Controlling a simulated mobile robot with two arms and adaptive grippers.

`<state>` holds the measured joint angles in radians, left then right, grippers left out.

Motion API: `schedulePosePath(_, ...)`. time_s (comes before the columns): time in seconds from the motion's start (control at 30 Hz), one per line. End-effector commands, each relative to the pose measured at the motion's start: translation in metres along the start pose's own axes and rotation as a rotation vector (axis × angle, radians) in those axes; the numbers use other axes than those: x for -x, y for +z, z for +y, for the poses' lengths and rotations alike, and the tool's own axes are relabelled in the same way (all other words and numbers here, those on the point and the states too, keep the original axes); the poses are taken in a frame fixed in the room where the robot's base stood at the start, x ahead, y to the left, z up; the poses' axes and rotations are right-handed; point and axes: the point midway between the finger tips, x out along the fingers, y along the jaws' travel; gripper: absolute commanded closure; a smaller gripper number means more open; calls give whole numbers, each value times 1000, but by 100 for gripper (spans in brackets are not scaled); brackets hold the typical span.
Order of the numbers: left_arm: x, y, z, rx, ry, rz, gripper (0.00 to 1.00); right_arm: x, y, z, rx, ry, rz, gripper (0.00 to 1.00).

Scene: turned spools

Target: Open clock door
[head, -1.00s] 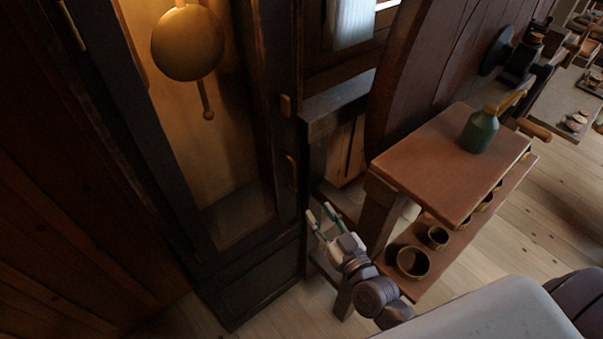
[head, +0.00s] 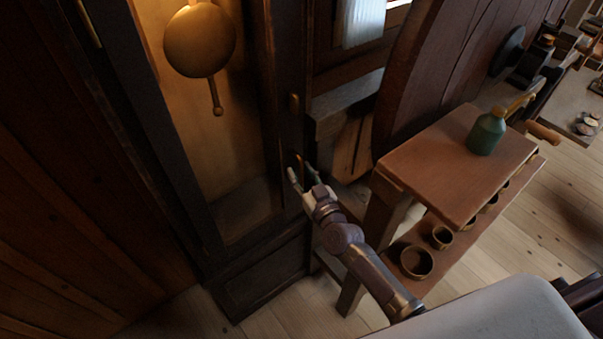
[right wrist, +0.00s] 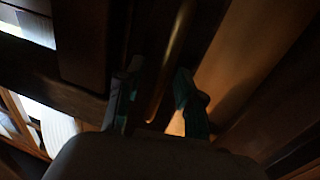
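The tall dark-wood clock case (head: 262,262) stands at the left of the head view. A round brass pendulum (head: 200,40) hangs in its lit inside. A slim brass door handle (right wrist: 172,50) runs upright along the dark frame in the right wrist view; in the head view it is mostly hidden by my gripper. My right gripper (head: 298,170) is at the handle. In the right wrist view its two green-padded fingers (right wrist: 158,80) are apart, one on each side of the handle, with a visible gap. I cannot tell whether either finger touches it. My left gripper is out of view.
A wooden stand (head: 450,160) to the right of my right arm holds a green bottle (head: 487,132) on top and several small bowls (head: 416,262) on its lower shelf. A large dark round wooden piece (head: 425,75) stands behind it. Plank wall fills the left.

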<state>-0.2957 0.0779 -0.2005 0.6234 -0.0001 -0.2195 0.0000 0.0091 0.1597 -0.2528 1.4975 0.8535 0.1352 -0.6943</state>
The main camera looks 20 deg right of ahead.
Motion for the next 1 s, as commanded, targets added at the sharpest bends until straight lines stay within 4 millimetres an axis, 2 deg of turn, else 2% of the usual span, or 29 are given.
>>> schedulePosePath(0.17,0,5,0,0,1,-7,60,0,0,0,0,0,0,63)
schedulePosePath(0.4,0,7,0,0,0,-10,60,0,0,0,-1,0,-1,100)
schedulePosePath(0.83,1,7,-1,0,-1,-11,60,2,0,0,-1,2,-1,100)
schedulePosePath(1.0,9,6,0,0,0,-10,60,11,-1,4,-3,25,-5,100)
